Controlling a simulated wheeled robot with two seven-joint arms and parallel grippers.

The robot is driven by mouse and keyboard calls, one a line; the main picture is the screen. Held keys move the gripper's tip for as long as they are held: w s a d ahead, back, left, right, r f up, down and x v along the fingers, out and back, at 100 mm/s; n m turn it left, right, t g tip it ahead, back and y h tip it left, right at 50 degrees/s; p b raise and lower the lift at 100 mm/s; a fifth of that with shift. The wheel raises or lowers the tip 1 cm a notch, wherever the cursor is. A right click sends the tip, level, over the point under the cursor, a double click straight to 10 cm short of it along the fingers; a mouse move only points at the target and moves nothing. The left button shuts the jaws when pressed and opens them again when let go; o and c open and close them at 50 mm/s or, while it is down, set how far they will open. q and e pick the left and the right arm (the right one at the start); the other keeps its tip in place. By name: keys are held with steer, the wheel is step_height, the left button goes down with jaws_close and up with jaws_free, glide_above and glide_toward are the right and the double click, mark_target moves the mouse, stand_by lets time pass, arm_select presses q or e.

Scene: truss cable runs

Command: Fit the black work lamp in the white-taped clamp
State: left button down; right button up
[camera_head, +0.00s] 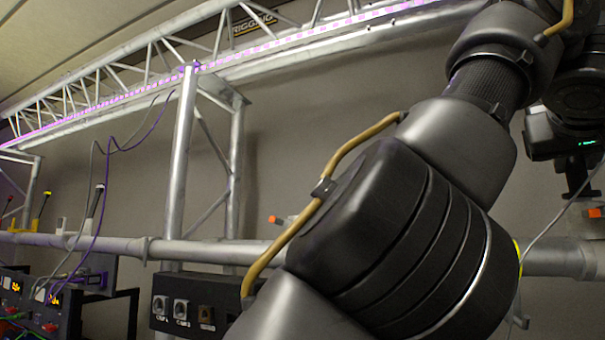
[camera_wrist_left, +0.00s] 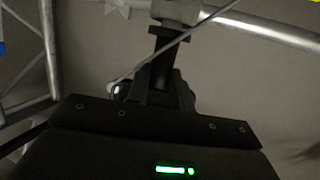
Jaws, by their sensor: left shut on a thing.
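My left gripper (camera_head: 578,190) is at the right edge in the head view, pointing down near the horizontal pipe. In the left wrist view the gripper (camera_wrist_left: 165,75) is shut on a dark thing, apparently the black work lamp (camera_wrist_left: 122,90); its outline is hard to separate from the dark fingers. A grey fitting (camera_wrist_left: 176,12) on the pipe lies just beyond the fingertips. I cannot tell whether they touch, or whether the fitting carries white tape. A whitish piece (camera_head: 60,226) on the pipe at far left may be the white-taped clamp. My right gripper is not in view.
The horizontal pipe (camera_head: 210,251) crosses the scene, with an orange-tipped lever (camera_head: 275,219) on it. Grey and purple cables (camera_head: 97,228) hang at left. A thin grey cable (camera_head: 540,236) passes by my gripper. A socket box (camera_head: 182,310) sits below the pipe. My arm hides the middle.

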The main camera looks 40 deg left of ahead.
arm_select(q)
steer(key=shift+f+b, duration=0.4)
steer(key=shift+b, duration=0.05)
steer(key=c, duration=1.1)
jaws_free()
steer(key=shift+s, duration=0.1)
steer(key=shift+c, duration=0.2)
steer(key=shift+f, duration=0.1)
steer(key=shift+d, duration=0.1)
